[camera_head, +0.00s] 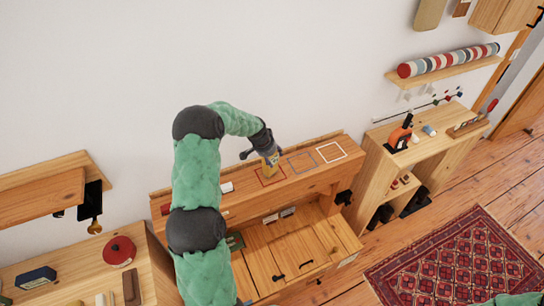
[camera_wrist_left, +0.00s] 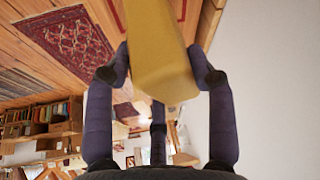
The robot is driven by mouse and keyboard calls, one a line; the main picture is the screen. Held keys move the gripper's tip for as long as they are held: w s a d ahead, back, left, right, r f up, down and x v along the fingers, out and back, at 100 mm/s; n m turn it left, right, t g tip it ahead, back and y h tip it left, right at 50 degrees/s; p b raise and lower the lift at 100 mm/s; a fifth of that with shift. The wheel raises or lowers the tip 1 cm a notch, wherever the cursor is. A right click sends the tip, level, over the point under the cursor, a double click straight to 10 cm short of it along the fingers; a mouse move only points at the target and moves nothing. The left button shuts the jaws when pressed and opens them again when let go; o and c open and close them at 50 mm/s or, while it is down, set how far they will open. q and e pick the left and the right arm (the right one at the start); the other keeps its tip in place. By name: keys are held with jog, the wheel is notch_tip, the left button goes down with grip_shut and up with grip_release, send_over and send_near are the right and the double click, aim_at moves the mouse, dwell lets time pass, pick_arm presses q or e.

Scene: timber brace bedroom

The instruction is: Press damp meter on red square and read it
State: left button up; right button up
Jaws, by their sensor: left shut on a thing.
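My left gripper (camera_head: 264,154) is shut on the yellow damp meter (camera_head: 270,162), above the timber ledge. In the left wrist view the meter (camera_wrist_left: 162,70) is a yellow block between the dark fingers, reaching out of the top of the picture. The red square (camera_head: 264,186) is an outline on the ledge top. The meter's lower end is within or just over it, and I cannot tell whether it touches the wood. The meter's display cannot be read in either view. My right gripper is not in view.
A blue-grey square (camera_head: 301,162) and a white square (camera_head: 332,152) lie to the right on the same ledge (camera_head: 340,168). The white wall (camera_head: 300,60) rises behind. An orange-and-black tool (camera_head: 400,135) stands on the right cabinet.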

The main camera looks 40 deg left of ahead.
pick_arm(q)
jog(key=shift+f+b, duration=0.4)
dwell(0.8)
jog(key=shift+f+b, duration=0.15)
jog(key=shift+b, duration=0.15)
dwell(1.8)
jog(key=shift+r+p, duration=1.35)
jog(key=shift+r, duration=2.25)
